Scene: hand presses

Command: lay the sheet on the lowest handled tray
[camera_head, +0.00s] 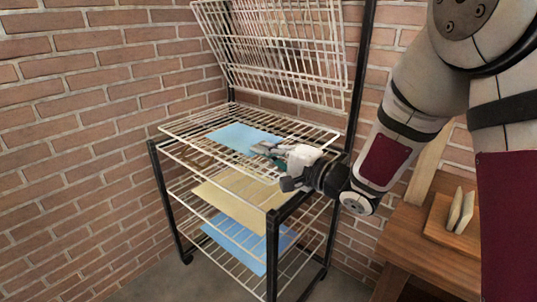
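A black-framed rack with white wire trays stands against the brick wall. One tray (285,62) is tilted up at the top. Below it, a level wire tray (180,128) carries a light blue sheet (238,137). A lower tray carries a cream sheet (240,197), and a tray near the bottom (228,262) carries another blue sheet (243,240). My gripper (268,152) is over the level upper tray, with its fingertips at the right edge of the light blue sheet. I cannot tell whether they pinch it. No handles are clear on the trays.
A wooden table (428,250) stands at the right, with a small wooden holder (440,222) and pale upright pieces (462,210) on it. The rack's front posts and the raised tray border the space around my gripper. The floor left of the rack is clear.

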